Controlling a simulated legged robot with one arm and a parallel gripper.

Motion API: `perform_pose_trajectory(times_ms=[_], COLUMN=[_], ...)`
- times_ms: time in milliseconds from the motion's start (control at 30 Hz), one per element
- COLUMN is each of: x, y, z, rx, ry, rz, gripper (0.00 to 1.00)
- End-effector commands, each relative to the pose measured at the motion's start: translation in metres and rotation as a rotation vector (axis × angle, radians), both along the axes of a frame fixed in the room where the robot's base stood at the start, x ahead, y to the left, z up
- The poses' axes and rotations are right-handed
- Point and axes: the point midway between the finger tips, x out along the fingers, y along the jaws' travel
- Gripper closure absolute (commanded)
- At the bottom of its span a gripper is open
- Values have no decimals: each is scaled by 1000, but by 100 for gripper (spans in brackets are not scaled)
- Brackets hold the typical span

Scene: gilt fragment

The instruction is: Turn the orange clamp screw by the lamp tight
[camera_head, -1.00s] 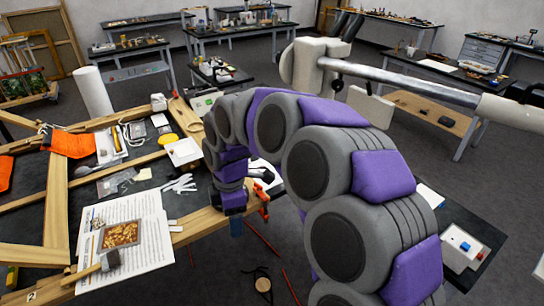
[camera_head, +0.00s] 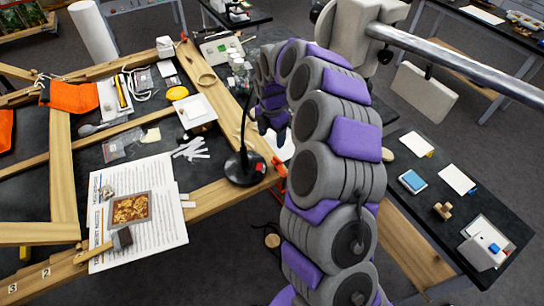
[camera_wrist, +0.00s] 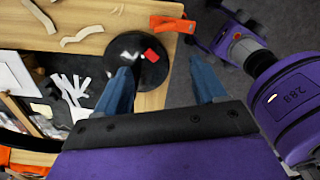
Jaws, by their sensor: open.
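The lamp's round black base (camera_head: 243,170) stands at the corner of the wooden frame, with a small red block on it; the base also shows in the wrist view (camera_wrist: 128,48). The orange clamp (camera_head: 279,167) sits on the wood's edge just right of the base. In the wrist view the clamp (camera_wrist: 172,23) lies at the top, beyond the lamp base; I cannot make out its screw clearly. My gripper (camera_wrist: 162,68) is open and empty. Its left blue finger overlaps the base in the picture, and the clamp is ahead of the gap, apart from both fingers.
Printed sheets (camera_head: 140,215) with a gilt fragment (camera_head: 131,209) lie left of the lamp. White strips (camera_head: 190,149) and a yellow lid (camera_head: 177,93) lie behind. A dark side table (camera_head: 450,205) with small items stands right. Floor shows between the tables.

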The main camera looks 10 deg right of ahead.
Motion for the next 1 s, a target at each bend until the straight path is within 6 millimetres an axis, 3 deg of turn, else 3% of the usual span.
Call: perform_pose_trajectory(times_ms=[167, 533, 700, 1000], x=[-1, -1, -1, 0], y=[-11, 6, 2, -10], z=[-37, -102, -117, -119], rx=[9, -8, -4, 7], ry=[0, 3, 0, -3], rz=[-5, -3, -4, -5], gripper=[30, 30, 30, 30])
